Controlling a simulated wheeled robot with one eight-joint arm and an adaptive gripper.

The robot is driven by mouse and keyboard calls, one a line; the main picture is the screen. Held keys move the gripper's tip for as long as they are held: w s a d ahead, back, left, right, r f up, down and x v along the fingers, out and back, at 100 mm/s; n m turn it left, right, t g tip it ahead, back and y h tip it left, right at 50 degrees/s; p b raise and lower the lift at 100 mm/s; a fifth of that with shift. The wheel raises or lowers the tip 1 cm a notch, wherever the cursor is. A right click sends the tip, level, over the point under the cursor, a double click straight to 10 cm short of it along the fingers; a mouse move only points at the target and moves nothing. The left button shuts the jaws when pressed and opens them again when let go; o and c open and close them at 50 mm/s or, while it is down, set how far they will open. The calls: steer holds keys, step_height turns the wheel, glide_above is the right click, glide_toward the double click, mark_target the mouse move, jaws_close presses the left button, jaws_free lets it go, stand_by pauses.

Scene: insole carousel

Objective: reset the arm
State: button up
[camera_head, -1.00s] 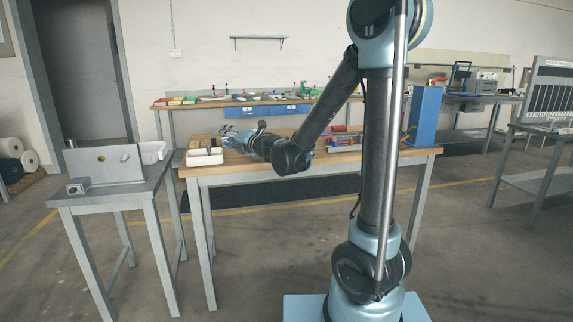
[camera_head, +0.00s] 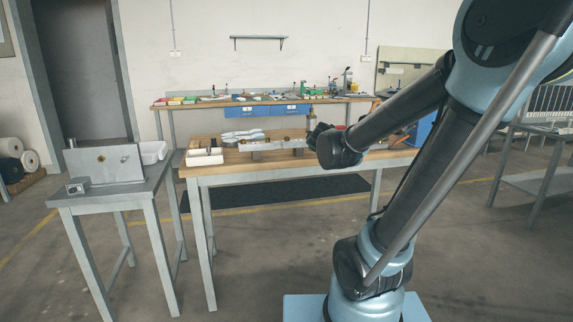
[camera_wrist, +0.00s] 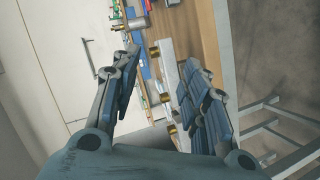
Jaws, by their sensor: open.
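My gripper (camera_wrist: 160,105) is open and empty in the wrist view, its two blue-padded fingers spread apart. Between and beyond the fingers shows a pale metal bar with brass-coloured parts (camera_wrist: 171,80), apart from the pads as far as I can tell. The metal bar on blocks (camera_head: 275,146) stands on this bench, left of my wrist. Pale insole-shaped pieces (camera_head: 243,136) lie behind it.
A white divided tray (camera_head: 204,158) sits on the bench's left end. A grey side table (camera_head: 130,192) with a metal box stands at left. A back bench with blue drawers (camera_head: 290,109) holds many small items. A blue upright panel (camera_head: 424,130) is partly behind my arm. Floor in front is clear.

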steer(key=s+d+f+m+g+h, duration=0.1)
steer(key=s+d+f+m+g, duration=0.25)
steer(key=s+d+f, duration=0.35)
steer(key=s+d+f+m+g+h, duration=0.1)
steer(key=s+d+f+m+g, duration=0.3)
steer(key=s, duration=0.4)
steer(key=s+a+f+m+g+y, duration=0.1)
steer(key=s+f, duration=0.3)
steer(key=s, duration=0.4)
steer(key=s+a+f+m+g+y, duration=0.2)
steer(key=s+a+f+m+g, duration=0.1)
steer(key=s, duration=0.5)
steer(key=shift+s+f+m+g, duration=0.45)
steer(key=shift+f+m, duration=0.1)
steer(key=shift+f, duration=0.1)
steer(key=shift+w, duration=0.15)
steer(key=shift+w+f, duration=0.2)
steer(key=shift+w, duration=0.2)
steer(key=shift+s, duration=0.15)
steer(key=shift+c, duration=0.9)
